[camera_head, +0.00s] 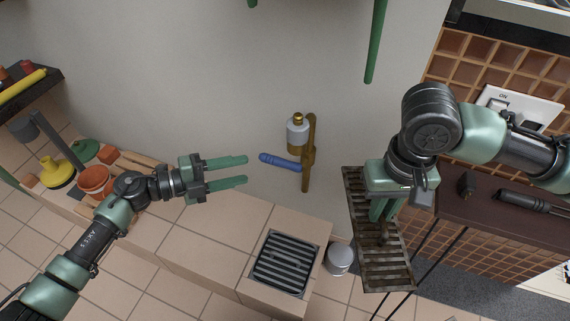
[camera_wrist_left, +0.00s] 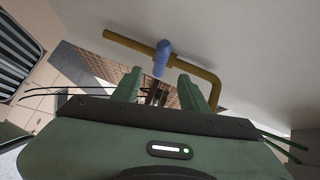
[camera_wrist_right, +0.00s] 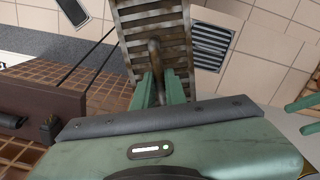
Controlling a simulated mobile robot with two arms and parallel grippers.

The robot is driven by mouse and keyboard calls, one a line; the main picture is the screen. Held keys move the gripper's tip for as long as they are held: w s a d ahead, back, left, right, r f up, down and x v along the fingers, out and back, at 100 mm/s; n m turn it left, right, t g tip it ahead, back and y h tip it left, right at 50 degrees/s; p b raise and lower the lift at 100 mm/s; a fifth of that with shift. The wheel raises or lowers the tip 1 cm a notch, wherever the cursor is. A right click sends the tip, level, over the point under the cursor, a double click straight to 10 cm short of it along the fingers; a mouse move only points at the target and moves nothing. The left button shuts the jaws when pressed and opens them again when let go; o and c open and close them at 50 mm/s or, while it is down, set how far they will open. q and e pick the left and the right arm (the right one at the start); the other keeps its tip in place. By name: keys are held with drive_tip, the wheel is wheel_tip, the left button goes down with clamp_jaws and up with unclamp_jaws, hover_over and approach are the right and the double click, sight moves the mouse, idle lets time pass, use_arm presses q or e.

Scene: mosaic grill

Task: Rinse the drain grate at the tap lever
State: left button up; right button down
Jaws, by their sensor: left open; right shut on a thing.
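The rusty slatted drain grate (camera_head: 398,273) hangs from my right gripper (camera_head: 382,215), right of the tap. In the right wrist view my right gripper (camera_wrist_right: 159,88) is shut on the upright handle in the middle of the grate (camera_wrist_right: 130,17). The tap has a brass pipe (camera_head: 309,150) on the pale wall and a blue tap lever (camera_head: 281,162) pointing left. My left gripper (camera_head: 246,170) is open and empty, just left of the lever tip. The left wrist view shows the blue lever (camera_wrist_left: 162,54) ahead of the gap between its fingers, apart from them.
A dark slatted drain (camera_head: 284,264) sits in the tiled ledge below the tap, with a grey canister (camera_head: 340,259) beside it. Pots and a yellow plunger-like thing (camera_head: 56,172) stand at left. A brown bench (camera_head: 480,215) is at right.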

sight(274, 164)
use_arm(q)
drive_tip(key=b+x, duration=0.2)
drive_tip(key=x, duration=0.9)
drive_tip(key=shift+d, duration=0.45)
use_arm(e)
wheel_tip(274, 164, down, 2)
use_arm(q)
clamp_jaws()
idle(0.7)
